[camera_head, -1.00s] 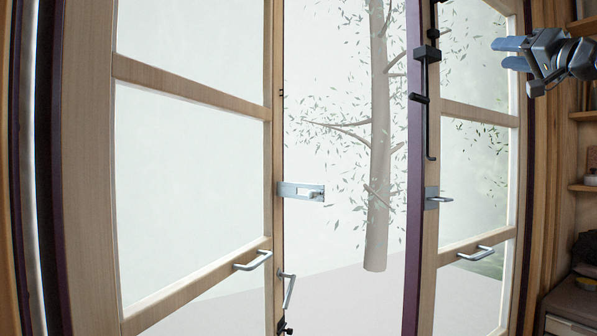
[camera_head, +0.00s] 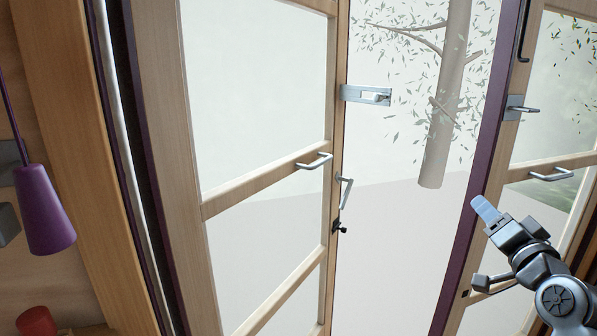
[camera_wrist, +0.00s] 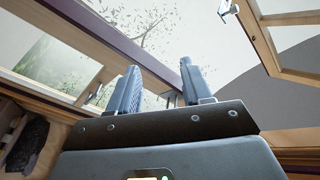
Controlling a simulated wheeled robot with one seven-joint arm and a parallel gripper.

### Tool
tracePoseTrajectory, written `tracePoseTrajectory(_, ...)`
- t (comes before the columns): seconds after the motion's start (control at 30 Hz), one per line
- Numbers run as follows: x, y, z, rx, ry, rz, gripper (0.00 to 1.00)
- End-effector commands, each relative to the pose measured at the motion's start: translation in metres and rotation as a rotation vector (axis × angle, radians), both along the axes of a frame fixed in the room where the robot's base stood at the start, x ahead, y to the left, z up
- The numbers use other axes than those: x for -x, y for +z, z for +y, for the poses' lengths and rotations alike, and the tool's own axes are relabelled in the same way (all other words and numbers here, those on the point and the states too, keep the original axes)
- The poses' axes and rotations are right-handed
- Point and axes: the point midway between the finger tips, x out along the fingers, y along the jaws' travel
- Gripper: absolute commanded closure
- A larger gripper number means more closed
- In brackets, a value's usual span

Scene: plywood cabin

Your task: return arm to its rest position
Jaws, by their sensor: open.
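My gripper (camera_head: 482,212) is at the lower right of the head view, in front of the right part of the glazed doors. Only one blue finger shows clearly there. In the wrist view both blue fingers of my gripper (camera_wrist: 158,85) stand apart with nothing between them. My arm comes in from the lower right corner of the head view.
The left door (camera_head: 170,110) stands open, with a bar handle (camera_head: 315,161) and a latch plate (camera_head: 366,94). The right door (camera_head: 530,50) has a handle (camera_head: 551,175). A tree (camera_head: 445,100) shows through the gap. A purple lamp (camera_head: 44,210) hangs at the left.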

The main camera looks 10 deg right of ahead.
Motion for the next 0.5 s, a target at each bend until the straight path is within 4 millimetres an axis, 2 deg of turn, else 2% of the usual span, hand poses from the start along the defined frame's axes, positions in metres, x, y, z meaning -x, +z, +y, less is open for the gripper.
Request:
tracePoseTrajectory(0.03, 0.01, -0.023, 0.018, 0.002, 0.003, 0.026, 0.51)
tracePoseTrajectory(0.2, 0.049, -0.08, 0.07, 0.035, 0.004, 0.095, 0.51)
tracePoseTrajectory(0.37, 0.095, -0.121, 0.115, 0.081, 0.016, 0.161, 0.51)
tracePoseTrajectory(0.5, 0.14, -0.148, 0.152, 0.13, 0.032, 0.217, 0.51)
